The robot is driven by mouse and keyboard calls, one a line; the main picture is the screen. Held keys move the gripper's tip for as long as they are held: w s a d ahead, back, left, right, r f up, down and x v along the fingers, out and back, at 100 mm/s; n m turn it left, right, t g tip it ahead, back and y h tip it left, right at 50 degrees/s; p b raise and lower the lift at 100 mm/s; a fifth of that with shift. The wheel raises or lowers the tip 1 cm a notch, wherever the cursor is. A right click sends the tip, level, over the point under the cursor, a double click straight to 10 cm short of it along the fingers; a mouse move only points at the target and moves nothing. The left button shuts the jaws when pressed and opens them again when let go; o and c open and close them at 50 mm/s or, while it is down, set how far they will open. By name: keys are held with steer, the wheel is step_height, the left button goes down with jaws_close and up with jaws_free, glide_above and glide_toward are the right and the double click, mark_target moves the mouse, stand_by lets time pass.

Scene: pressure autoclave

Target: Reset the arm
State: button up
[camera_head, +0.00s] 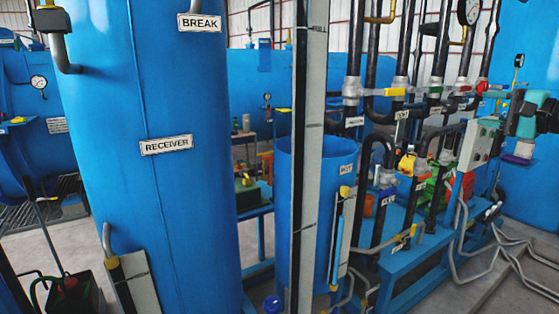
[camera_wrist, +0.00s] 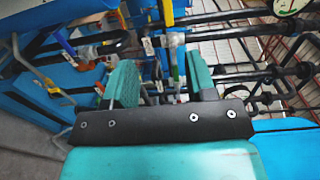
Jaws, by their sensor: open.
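My gripper (camera_wrist: 162,75) shows in the wrist view with two teal fingers standing apart on a dark bar. Nothing is held between them, and pipework and valves lie beyond. In the camera_head view, my gripper (camera_head: 519,112) is at the right edge, in front of a large blue tank and to the right of the valve pipes. Its teal fingers point left there. The grey control box (camera_head: 481,143) is just left of it in the picture. I cannot tell the exact gap between them.
A large blue receiver tank (camera_head: 165,200) stands at left. A smaller blue vessel (camera_head: 326,180) stands mid-picture. Dark vertical pipes with a yellow-handled valve (camera_head: 394,92) rise from a blue bench (camera_head: 398,270). Grey conduits (camera_head: 505,250) run along the floor at right.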

steer(key=s+a+f+n+g+b, duration=0.1)
steer(key=s+a+f+n+g, duration=0.15)
steer(key=a, duration=0.65)
steer(key=s+a+f+n+g, duration=0.2)
steer(key=a+f+n+g, duration=0.15)
steer(key=a, duration=0.55)
steer(key=s+a+f+n+g+b, duration=0.1)
steer(key=s+a+f+n+g, duration=0.15)
steer(key=a, duration=0.65)
steer(key=s+a+f+n+g+h, duration=0.1)
steer(key=s+a+f+n+g, duration=0.15)
steer(key=s+a, duration=0.35)
steer(key=s+a+f+n+g, duration=0.2)
steer(key=s+a+f+n, duration=0.15)
steer(key=s, duration=0.55)
steer(key=s+f+n+g+h+b, duration=0.1)
steer(key=s+f+n, duration=0.4)
steer(key=s, duration=0.6)
steer(key=shift+d+f+g+h, duration=0.2)
steer(key=shift+d+g+h, duration=0.25)
steer(key=shift+g+h, duration=0.4)
